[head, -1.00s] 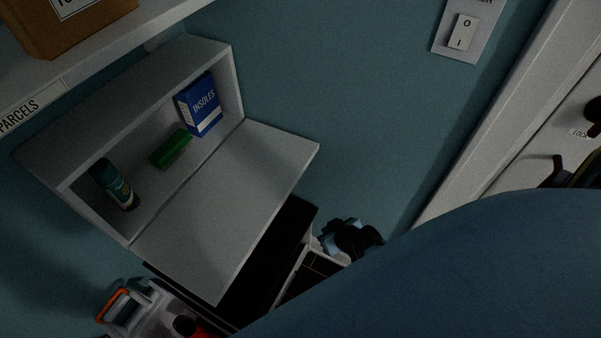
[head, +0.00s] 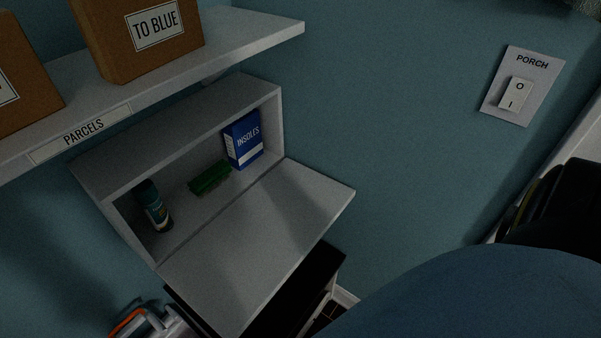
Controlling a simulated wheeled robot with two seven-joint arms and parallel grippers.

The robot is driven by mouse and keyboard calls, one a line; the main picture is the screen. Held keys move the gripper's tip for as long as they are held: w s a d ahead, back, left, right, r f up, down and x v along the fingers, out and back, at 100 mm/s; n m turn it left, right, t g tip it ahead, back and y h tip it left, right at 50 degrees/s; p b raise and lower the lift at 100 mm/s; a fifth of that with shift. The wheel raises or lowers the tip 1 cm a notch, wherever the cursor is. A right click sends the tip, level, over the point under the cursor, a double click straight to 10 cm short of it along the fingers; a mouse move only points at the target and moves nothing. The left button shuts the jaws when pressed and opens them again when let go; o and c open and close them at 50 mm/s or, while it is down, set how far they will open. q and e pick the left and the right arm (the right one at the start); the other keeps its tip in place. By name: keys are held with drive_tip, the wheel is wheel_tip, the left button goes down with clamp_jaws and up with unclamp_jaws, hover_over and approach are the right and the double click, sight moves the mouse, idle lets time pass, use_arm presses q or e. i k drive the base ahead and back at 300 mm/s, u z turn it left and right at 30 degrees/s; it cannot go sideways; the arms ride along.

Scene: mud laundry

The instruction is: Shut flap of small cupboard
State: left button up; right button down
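The small cupboard (head: 180,129) is a grey-white box on the blue wall, under a shelf. Its flap (head: 262,238) is hinged along the lower front edge and is folded down, sticking out like a ledge. The flap's top is bare. Inside the cupboard stand a dark teal can (head: 152,206) at the left and a blue insoles box (head: 242,140) at the right. A green block-like item (head: 209,178) lies between them. I can make out neither of my grippers in this view.
The parcels shelf (head: 236,38) with brown boxes (head: 150,36) overhangs the cupboard. A porch switch (head: 516,94) is on the wall at right. Below the flap are a black-topped unit (head: 300,290) and an orange-handled container (head: 130,322). A large blue rounded shape (head: 480,300) hides the lower right.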

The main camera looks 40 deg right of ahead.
sight(228, 272)
drive_tip(key=u, duration=0.95)
drive_tip(key=k, duration=0.8)
drive_tip(key=z, duration=1.15)
drive_tip(key=i, duration=0.5)
